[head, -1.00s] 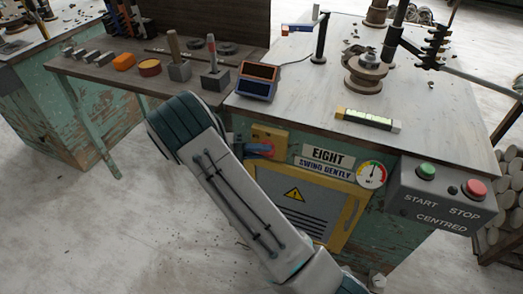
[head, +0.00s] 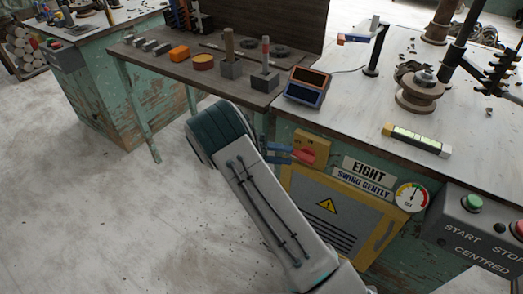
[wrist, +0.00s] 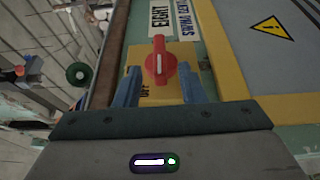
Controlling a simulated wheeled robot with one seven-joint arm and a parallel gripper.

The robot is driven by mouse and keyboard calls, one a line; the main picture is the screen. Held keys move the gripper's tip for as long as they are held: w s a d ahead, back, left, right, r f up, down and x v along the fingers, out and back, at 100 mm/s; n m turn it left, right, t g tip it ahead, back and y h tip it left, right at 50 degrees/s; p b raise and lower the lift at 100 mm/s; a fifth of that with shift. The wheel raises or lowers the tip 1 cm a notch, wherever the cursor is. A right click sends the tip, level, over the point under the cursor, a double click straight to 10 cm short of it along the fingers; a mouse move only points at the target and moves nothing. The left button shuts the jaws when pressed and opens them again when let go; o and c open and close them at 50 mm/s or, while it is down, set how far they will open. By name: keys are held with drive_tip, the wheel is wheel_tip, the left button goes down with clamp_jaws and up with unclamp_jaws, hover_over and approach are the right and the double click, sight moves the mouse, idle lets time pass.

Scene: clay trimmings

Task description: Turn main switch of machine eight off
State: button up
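The main switch of machine eight is a red knob (head: 309,150) on a yellow plate (head: 322,141), left of the EIGHT label (head: 369,169). In the wrist view the red knob (wrist: 160,62) has a raised grip with a white line, upright in the picture, along the label's lettering. The word OFF shows on the plate (wrist: 146,100) near the left finger, partly hidden. My gripper (wrist: 161,80) is open, its blue fingers apart either side of the knob's near end, with gaps showing. In the head view my gripper (head: 281,154) is just left of the knob.
A yellow-framed panel with a warning triangle (head: 327,205) is below the switch. A dial gauge (head: 411,196) and the START/STOP box (head: 470,230) are to the right. The worktop (head: 365,105) overhangs above.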

drive_tip(key=v, duration=0.8)
drive_tip(key=s+d+r+n+y+p, duration=0.1)
drive_tip(key=s+d+r+y+p, duration=0.4)
drive_tip(key=r, duration=0.4)
drive_tip(key=s+d+r+n+y+p, duration=0.1)
drive_tip(key=s+d+r+y+p, duration=0.2)
drive_tip(key=d+r+y+p, duration=0.35)
drive_tip(key=s+d+r+t+y+p, duration=0.2)
drive_tip(key=s+r+t+y+p, duration=0.4)
drive_tip(key=s+r, duration=1)
drive_tip(key=r+p, duration=0.1)
drive_tip(key=p, duration=0.2)
drive_tip(key=shift+s+r+t, duration=0.3)
drive_tip(key=shift+r+t, duration=0.1)
